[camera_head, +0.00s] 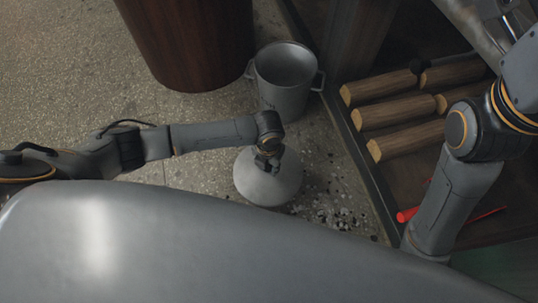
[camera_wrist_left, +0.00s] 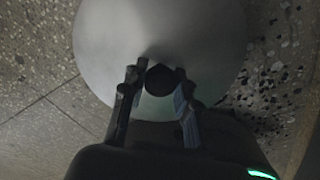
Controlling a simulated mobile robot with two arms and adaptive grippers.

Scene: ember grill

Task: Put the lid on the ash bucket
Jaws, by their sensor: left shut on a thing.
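The ash bucket (camera_head: 284,80) is a grey metal pail with two side handles. It stands upright and open on the floor, and I can see into its top. The lid (camera_head: 262,185) is a grey, round, shallow cone with a dark knob, nearer to me than the bucket. My left gripper (camera_head: 268,160) is shut on the lid's knob, and the lid (camera_wrist_left: 160,35) fills the upper part of the left wrist view. The two fingers (camera_wrist_left: 158,92) sit on either side of the dark knob. I cannot tell how high the lid is above the floor. My right gripper is out of view.
A dark reddish-brown round container (camera_head: 190,40) stands behind and left of the bucket. To the right, a low edged bay holds several split logs (camera_head: 400,110) and a red-handled tool (camera_head: 406,215). Dark and pale chips (camera_head: 335,212) lie on the floor right of the lid.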

